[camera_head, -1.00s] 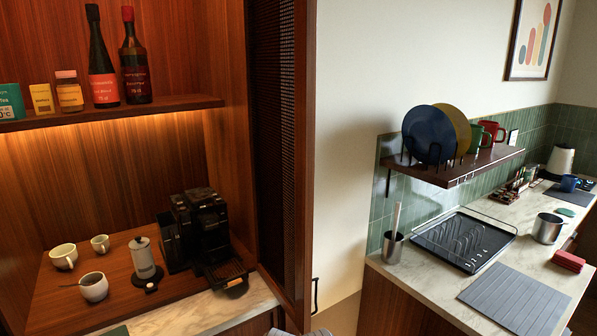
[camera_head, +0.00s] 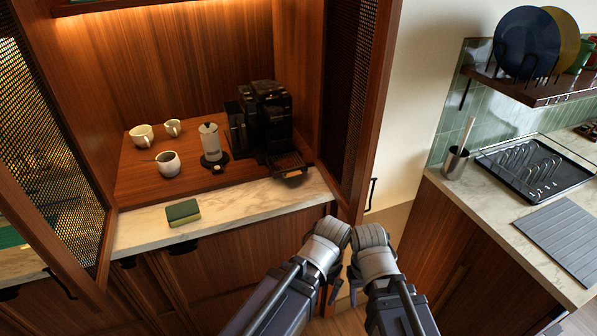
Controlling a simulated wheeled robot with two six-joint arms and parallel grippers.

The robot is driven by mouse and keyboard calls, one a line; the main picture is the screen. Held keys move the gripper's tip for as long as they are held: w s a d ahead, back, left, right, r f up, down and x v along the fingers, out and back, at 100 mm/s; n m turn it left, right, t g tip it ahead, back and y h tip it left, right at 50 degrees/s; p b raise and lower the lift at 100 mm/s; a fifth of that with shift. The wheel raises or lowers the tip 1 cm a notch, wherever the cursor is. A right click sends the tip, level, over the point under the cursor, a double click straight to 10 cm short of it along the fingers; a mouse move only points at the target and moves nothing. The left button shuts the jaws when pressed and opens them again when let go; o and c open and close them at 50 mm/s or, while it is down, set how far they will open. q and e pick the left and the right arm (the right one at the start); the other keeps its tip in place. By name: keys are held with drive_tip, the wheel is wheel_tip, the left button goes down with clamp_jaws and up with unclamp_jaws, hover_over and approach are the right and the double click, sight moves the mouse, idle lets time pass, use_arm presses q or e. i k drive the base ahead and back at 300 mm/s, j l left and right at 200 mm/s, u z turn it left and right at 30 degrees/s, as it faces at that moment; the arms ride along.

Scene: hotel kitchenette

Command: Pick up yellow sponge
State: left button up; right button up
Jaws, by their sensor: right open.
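The sponge (camera_head: 183,212) lies flat on the pale marble counter at the left, with a green top and a yellow side facing me. Both my arms reach up from the bottom middle, to the right of and below the sponge. My right gripper (camera_head: 330,297) shows only in part, low between the arm links, open and well apart from the sponge. My left gripper cannot be made out; its arm link covers part of that area.
Open cabinet doors flank the counter (camera_head: 240,203). The marble around the sponge is clear.

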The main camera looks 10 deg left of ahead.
sight(188, 211)
drive_tip(key=u, duration=1.4)
